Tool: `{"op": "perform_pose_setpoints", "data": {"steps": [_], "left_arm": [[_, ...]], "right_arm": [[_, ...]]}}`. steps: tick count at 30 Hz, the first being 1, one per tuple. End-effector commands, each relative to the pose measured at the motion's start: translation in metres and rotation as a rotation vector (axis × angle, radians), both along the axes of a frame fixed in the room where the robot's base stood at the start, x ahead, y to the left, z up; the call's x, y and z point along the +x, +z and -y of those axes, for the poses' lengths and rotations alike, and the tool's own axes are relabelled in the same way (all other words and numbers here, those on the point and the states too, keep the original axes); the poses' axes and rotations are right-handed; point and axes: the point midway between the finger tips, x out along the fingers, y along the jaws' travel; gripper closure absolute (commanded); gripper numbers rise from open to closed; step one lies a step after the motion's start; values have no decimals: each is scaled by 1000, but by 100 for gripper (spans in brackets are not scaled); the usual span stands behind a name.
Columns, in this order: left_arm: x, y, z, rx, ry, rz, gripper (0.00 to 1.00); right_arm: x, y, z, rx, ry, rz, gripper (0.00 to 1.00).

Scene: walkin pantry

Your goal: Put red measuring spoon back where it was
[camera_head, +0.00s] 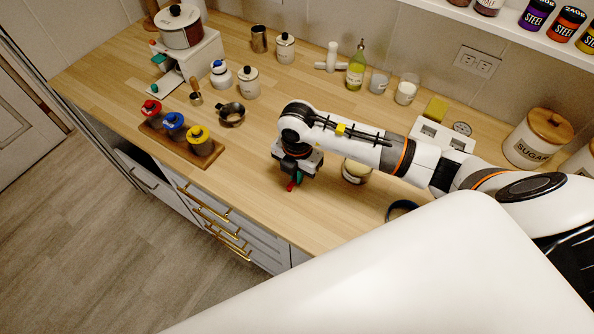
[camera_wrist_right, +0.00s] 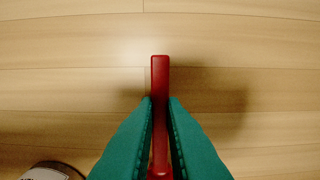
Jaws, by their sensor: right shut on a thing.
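In the head view only a small red bit of the spoon (camera_head: 291,187) shows under the gripper. A shadow falls on the counter beside it; I cannot tell how high it is held. My left gripper is not in view.
Red (camera_head: 151,108), blue (camera_head: 173,122) and yellow (camera_head: 198,137) topped containers stand on a wooden tray at the left. A dark metal cup (camera_head: 231,115) is near them. A jar (camera_head: 356,171) stands right of the gripper. The counter (camera_head: 262,195) around the gripper's left is clear.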

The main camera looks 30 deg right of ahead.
Motion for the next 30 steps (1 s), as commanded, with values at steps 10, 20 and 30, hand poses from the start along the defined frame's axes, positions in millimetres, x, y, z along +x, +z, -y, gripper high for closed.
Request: {"op": "perform_pose_setpoints", "data": {"steps": [10, 20, 30], "left_arm": [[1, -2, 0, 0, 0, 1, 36], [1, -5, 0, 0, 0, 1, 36], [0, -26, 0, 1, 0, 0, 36]], "right_arm": [[0, -2, 0, 0, -1, 0, 68], [2, 14, 0, 0, 0, 4, 68], [2, 85, 1, 1, 0, 5, 68]]}}
